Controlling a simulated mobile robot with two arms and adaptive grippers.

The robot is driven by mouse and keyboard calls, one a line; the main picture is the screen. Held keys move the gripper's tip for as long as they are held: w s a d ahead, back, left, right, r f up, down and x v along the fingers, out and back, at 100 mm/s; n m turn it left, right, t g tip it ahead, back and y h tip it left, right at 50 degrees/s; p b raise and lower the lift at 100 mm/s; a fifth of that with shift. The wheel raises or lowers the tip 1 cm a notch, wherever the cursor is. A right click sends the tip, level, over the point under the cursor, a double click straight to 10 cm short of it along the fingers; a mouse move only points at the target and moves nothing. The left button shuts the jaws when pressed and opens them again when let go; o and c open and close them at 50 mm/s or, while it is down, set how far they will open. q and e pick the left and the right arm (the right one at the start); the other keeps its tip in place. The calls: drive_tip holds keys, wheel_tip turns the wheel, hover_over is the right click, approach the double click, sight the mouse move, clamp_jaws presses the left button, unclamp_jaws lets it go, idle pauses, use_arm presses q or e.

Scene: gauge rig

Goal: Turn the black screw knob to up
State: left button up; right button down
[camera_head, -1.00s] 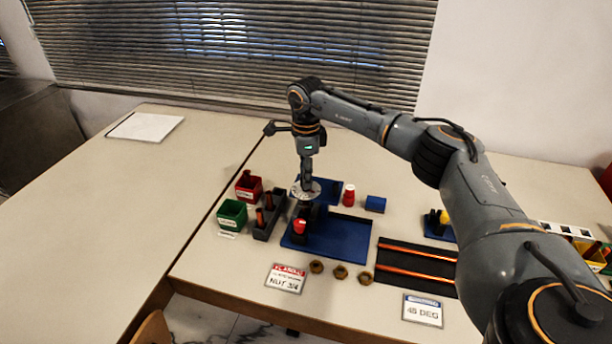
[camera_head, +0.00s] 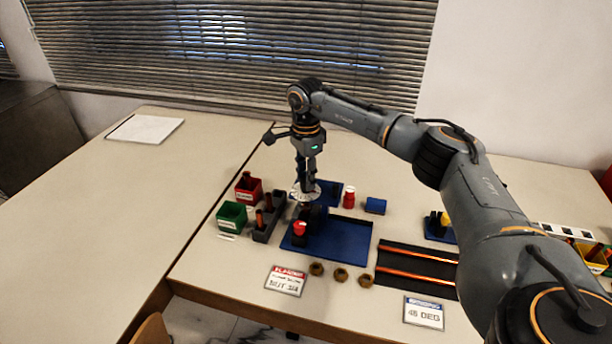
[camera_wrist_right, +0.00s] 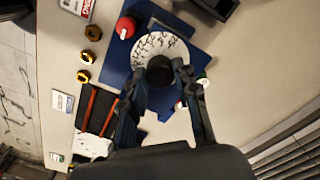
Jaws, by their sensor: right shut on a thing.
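The black screw knob (camera_wrist_right: 160,76) shows as a dark round top in the right wrist view, at the centre of a white dial (camera_wrist_right: 150,45) with black marks. My right gripper (camera_wrist_right: 159,71) reaches down from above, with one finger on each side of the knob, and is shut on it. In the head view the right gripper (camera_head: 306,180) stands over the dial (camera_head: 296,193) and hides the knob. Which way the knob points cannot be told. My left gripper is not in view.
A blue base plate (camera_head: 345,238) with a red-capped part (camera_head: 300,229) lies below the dial. Green (camera_head: 231,215) and red (camera_head: 249,188) bins stand to the left. Several brass nuts (camera_head: 340,274) and label cards (camera_head: 286,280) lie in front. The left table is mostly clear.

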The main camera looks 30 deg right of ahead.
drive_tip(key=c, duration=1)
unclamp_jaws()
wheel_tip(320, 180, up, 12)
